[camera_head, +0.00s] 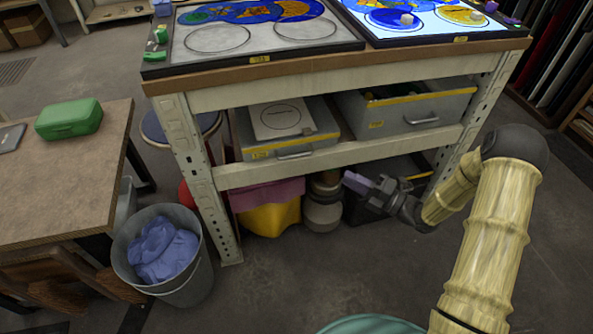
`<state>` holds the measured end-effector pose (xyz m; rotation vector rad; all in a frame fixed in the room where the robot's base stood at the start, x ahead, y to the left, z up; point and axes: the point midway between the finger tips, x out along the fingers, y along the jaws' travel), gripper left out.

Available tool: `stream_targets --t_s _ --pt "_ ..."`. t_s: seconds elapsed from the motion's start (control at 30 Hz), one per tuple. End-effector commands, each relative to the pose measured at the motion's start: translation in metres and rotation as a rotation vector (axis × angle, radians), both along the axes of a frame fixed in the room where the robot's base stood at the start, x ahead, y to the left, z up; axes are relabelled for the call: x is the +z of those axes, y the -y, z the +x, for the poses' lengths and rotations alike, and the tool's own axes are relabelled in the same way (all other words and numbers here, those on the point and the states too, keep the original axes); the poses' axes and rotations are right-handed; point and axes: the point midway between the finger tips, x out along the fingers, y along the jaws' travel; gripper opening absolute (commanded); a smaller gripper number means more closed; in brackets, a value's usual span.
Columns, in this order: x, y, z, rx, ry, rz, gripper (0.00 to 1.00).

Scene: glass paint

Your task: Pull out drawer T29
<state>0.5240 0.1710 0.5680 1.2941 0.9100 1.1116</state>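Two grey metal drawers with yellow-striped front edges sit on the shelf under the workbench. The left drawer (316,150) has a bar handle (295,155) and carries a pale square panel with a circle on top. The right drawer (410,112) has a bar handle (421,119) and holds dark and coloured items. Each has a small yellow label, too small to read, so I cannot tell which is T29. My gripper (362,184) is low in front of the bench, below the shelf edge and apart from both handles. Its finger opening is unclear.
The bench's left metal leg (200,175) stands beside a bucket (178,272) of blue cloth. A yellow container (268,218) and a jug (323,212) are under the shelf. A table (60,180) with a green case (69,119) is at left.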

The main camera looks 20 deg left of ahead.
Motion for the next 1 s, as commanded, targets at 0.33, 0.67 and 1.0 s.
stream_targets --t_s 0.33,0.67,1.0 --pt "-0.008 0.0 -0.006 0.026 0.047 0.041 0.2" --pt "-0.006 -0.016 -0.003 0.028 0.046 0.041 0.2" --pt "0.0 -0.071 0.01 0.029 0.048 0.04 0.2"
